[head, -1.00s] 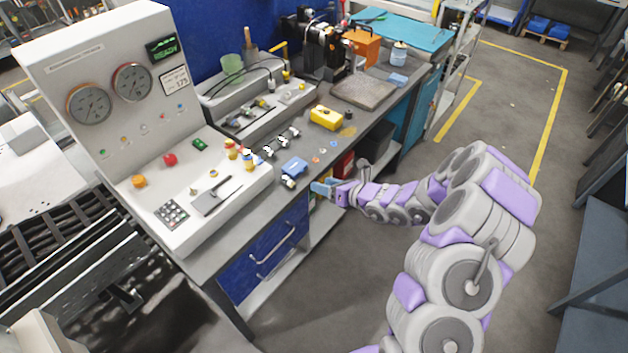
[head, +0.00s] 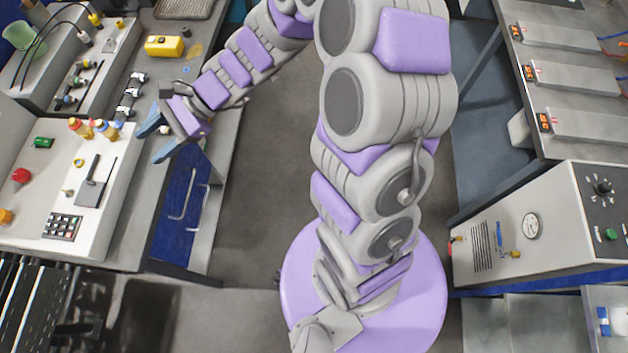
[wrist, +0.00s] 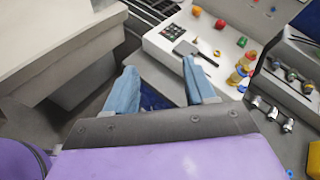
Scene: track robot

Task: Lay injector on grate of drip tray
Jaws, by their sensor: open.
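My gripper (head: 148,146) is open and empty at the front edge of the workbench, beside the control panel. In the wrist view its two blue fingers (wrist: 159,66) are spread apart with nothing between them. Silver-and-black injector-like parts (head: 129,97) lie on the bench beyond the gripper; they also show at the right of the wrist view (wrist: 272,113). More such parts (head: 73,88) sit in a grey holder. A grey grated tray (head: 183,9), likely the drip tray, is cut off at the top of the head view. I cannot tell which part is the task's injector.
The control panel (head: 105,205) has buttons, a keypad and small bottles (head: 92,128) close to my gripper. A yellow box (head: 164,46) lies on the bench between the parts and the grate. Open floor (head: 262,150) lies between the bench and the right-hand equipment.

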